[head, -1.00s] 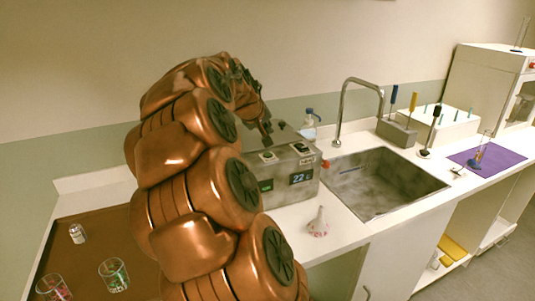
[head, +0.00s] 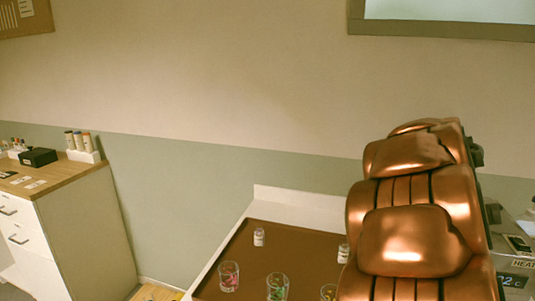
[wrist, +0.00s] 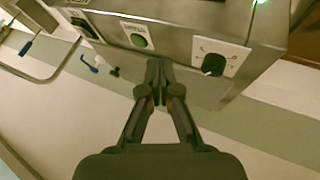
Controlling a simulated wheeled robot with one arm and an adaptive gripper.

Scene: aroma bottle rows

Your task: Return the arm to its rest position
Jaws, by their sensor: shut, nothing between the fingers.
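My copper arm (head: 415,215) rises folded at the right of the head view. Its end is hidden there behind its own links. In the wrist view my gripper (wrist: 160,78) is shut, its dark fingertips together with nothing between them.
A brown tray (head: 235,285) on the white counter holds small bottles (head: 259,237) and glasses with coloured pieces (head: 277,286), close to my arm's left. A wooden-topped cabinet (head: 75,175) stands at far left. Above the tray is bare wall.

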